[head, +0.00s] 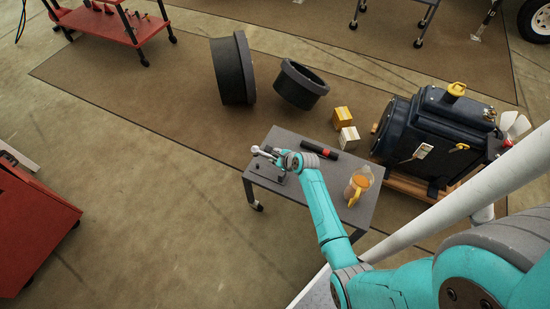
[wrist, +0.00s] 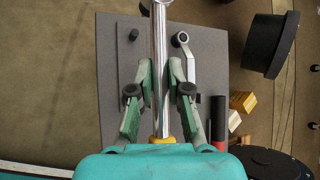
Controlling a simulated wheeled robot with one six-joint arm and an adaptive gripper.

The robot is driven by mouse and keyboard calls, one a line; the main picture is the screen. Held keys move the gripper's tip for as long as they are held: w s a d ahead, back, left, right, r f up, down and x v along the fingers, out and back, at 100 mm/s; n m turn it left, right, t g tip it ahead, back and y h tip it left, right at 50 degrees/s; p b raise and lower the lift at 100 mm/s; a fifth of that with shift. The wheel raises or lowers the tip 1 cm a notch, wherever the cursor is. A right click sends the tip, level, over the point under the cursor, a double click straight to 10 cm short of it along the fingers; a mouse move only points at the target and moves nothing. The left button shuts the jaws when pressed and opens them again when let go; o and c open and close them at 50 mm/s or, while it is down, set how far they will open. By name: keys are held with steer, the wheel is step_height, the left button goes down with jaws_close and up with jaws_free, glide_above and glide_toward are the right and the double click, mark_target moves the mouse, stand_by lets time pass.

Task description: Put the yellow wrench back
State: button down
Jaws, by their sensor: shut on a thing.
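My gripper (wrist: 160,92) is shut on the yellow wrench (wrist: 160,45), a shiny shaft with a yellow end. In the wrist view the shaft runs lengthwise between the fingers, with its yellow end toward my wrist and its head cut off at the top edge. In the head view my gripper (head: 270,153) is over the left end of the grey table (head: 292,138), where the silver wrench head (head: 257,150) shows. A dark peg (wrist: 133,35) stands left of the shaft. A second silver wrench (wrist: 191,66) lies right of it, with a dark peg in its ring.
A black tube with a red band (head: 320,148) and a clear jug with orange (head: 359,184) are on the table's right part. Two small boxes (head: 341,114) and a large dark motor (head: 420,130) are beyond.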

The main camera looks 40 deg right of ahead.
steer(key=shift+s+r, duration=0.1)
steer(key=shift+f, duration=3.1)
steer(key=shift+f, duration=0.15)
steer(key=shift+f, duration=1.3)
steer(key=c, duration=1)
jaws_free()
steer(key=shift+c, duration=0.2)
steer(key=shift+s+f, duration=0.1)
steer(key=v, duration=1.2)
